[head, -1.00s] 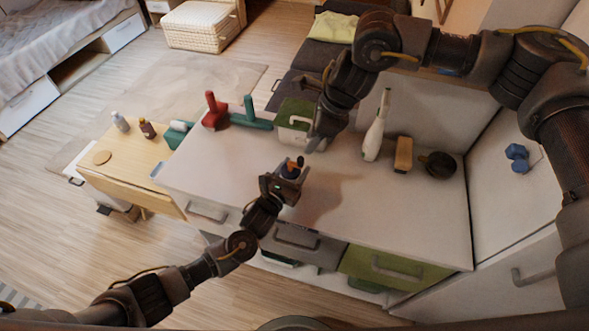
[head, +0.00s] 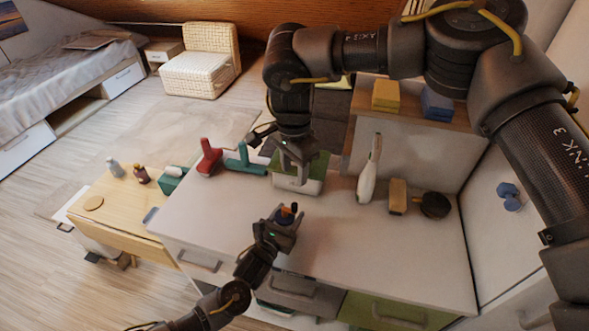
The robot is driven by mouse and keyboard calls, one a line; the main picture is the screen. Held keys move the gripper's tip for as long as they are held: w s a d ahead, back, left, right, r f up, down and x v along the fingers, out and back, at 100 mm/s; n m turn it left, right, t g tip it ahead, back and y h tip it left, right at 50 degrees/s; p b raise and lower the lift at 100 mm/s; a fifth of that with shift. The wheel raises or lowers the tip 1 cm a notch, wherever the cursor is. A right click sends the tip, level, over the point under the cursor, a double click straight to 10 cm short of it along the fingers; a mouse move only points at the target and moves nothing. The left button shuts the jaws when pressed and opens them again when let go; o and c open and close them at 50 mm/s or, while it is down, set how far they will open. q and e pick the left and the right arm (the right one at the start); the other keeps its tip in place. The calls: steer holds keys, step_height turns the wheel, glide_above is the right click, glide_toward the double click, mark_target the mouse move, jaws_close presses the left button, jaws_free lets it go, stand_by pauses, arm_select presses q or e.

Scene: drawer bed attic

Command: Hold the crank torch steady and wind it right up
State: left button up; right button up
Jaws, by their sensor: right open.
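The crank torch (head: 287,213), small, dark blue and orange, shows just above the white worktop (head: 365,250). My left gripper (head: 283,219) is around it, with the torch's top sticking out between the fingers. The torch's lower part and any crank detail are hidden or too small to tell. My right gripper (head: 299,168) is open and empty, pointing down above and behind the torch, apart from it. It overlaps the green-and-white box in the picture.
The green-and-white box (head: 312,185) stands behind the torch. A red object (head: 208,160) and a teal one (head: 243,163) stand to its left. A white bottle-like pin (head: 369,176), a tan block (head: 397,198) and a dark round object (head: 433,205) stand right. The worktop's front right is clear.

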mark_target(295, 204)
steer(key=shift+n, duration=0.5)
steer(key=f, duration=1.2)
steer(key=shift+s+d, duration=0.15)
steer(key=shift+s, duration=0.05)
jaws_close()
